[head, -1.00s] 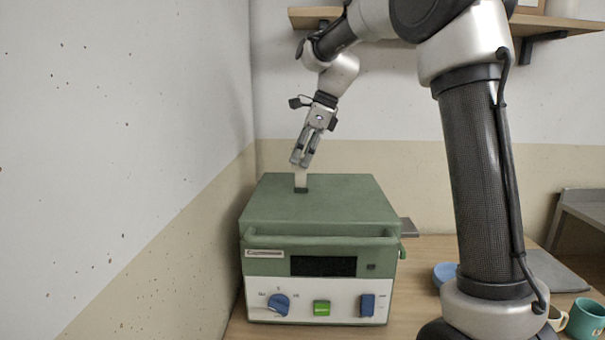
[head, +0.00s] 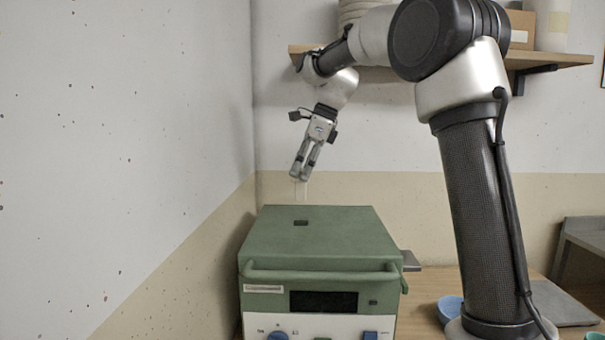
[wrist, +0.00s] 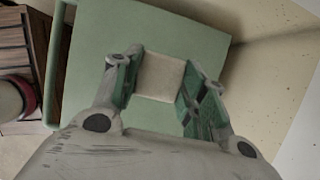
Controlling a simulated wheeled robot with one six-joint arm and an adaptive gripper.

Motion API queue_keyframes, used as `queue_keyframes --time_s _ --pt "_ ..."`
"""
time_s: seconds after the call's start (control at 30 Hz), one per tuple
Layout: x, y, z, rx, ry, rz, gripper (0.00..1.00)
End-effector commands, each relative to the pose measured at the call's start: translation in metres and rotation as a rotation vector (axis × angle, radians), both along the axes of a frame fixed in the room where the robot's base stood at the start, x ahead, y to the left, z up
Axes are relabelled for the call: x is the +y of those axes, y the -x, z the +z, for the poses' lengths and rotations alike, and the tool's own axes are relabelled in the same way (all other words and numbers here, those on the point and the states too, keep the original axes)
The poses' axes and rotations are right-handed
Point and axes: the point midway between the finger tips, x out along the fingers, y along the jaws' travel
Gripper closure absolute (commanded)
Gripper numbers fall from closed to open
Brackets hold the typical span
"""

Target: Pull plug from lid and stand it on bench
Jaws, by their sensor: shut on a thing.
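The plug (head: 301,191) is a pale beige block, hard to make out against the wall in the head view. My gripper (head: 299,175) is shut on it and holds it in the air, clear of the green lid (head: 345,240). In the wrist view the plug (wrist: 160,76) sits between the two green-padded fingers of my gripper (wrist: 158,90). A small dark hole (head: 301,223) shows in the lid below the plug. The bench (head: 425,300) is wooden and shows to the right of the green machine.
The wall is close at the left of the machine. A blue bowl (head: 450,309) and a grey slab (head: 563,303) lie on the bench at right. A shelf (head: 540,60) hangs behind my arm. Some bare bench shows between machine and bowl.

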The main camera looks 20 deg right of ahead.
Motion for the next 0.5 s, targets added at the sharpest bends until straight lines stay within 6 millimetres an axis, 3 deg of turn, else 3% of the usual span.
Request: queue_keyframes --time_s 0.5 --pt "0.0 0.0 0.029 0.0 0.0 0.0 0.96"
